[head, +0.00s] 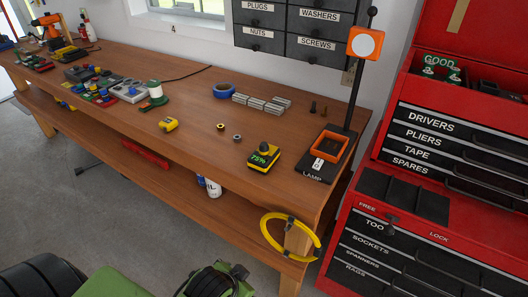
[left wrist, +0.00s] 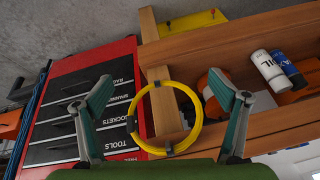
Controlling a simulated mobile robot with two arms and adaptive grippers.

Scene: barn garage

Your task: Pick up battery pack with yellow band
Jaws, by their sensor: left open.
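The battery pack (head: 263,157), dark with a yellow band and a green "75%" on its top, sits upright on the wooden bench near the front right. Nothing touches it. It does not show clearly in the left wrist view. My left gripper (left wrist: 160,82) is open, its two teal fingers spread wide with nothing between them. It faces the bench's end leg and a hanging yellow hose loop (left wrist: 200,120), away from the battery pack. Green and black parts of mine show low in the head view. My right gripper is not in view.
An orange-framed lamp (head: 326,147) stands right of the battery pack, and a red tool chest (head: 388,140) stands beyond it. A yellow tape measure (head: 168,124), blue tape roll (head: 223,90) and grey blocks (head: 262,103) lie on the bench (head: 200,150).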

